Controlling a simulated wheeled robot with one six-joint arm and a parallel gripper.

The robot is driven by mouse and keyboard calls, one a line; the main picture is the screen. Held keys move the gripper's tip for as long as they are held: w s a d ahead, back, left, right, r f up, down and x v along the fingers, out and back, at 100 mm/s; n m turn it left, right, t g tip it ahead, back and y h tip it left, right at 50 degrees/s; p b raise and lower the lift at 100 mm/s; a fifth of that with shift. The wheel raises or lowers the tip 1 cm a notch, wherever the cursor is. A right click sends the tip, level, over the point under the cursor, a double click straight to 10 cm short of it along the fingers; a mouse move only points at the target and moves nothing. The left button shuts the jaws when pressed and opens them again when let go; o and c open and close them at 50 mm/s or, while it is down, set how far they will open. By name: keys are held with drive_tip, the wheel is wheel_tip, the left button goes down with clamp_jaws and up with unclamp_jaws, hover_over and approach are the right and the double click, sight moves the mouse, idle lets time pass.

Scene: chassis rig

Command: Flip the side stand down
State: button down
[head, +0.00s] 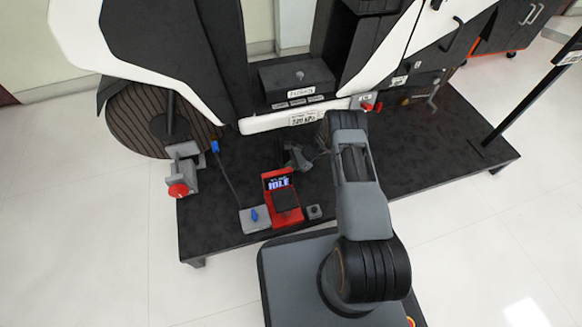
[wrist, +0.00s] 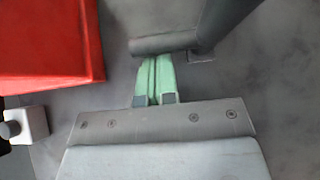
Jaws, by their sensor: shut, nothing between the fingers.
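The side stand is most likely the dark grey bar with a thicker leg rising to the upper right (wrist: 208,22) in the wrist view. My arm largely hides that area in the head view. My gripper (wrist: 153,78) has its two pale green fingers pressed together, with nothing between them. The fingertips end at the lower edge of the bar; I cannot tell whether they touch it. In the head view my gripper (head: 297,158) is low over the dark platform, below the white chassis edge and just behind the red box.
The red box with an IDLE display (head: 279,187) stands close to the left of my gripper. A small button box (head: 314,212) is beside it. A grey block with a blue knob (head: 255,217) is further left. The dark platform (head: 430,165) is mostly clear at right.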

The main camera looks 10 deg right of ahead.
drive_tip(key=shift+a+r, duration=0.2)
drive_tip(key=shift+a, duration=0.15)
drive_tip(key=shift+w+d+r+p, duration=0.1)
drive_tip(key=shift+d+r+p, duration=0.2)
drive_tip(key=shift+d+r, duration=0.1)
drive_tip(key=p+v, duration=0.3)
drive_tip(key=v, duration=1)
drive_tip(key=shift+d+f+p, duration=0.2)
drive_tip(key=shift+f+p, duration=0.05)
drive_tip(key=shift+p, duration=0.05)
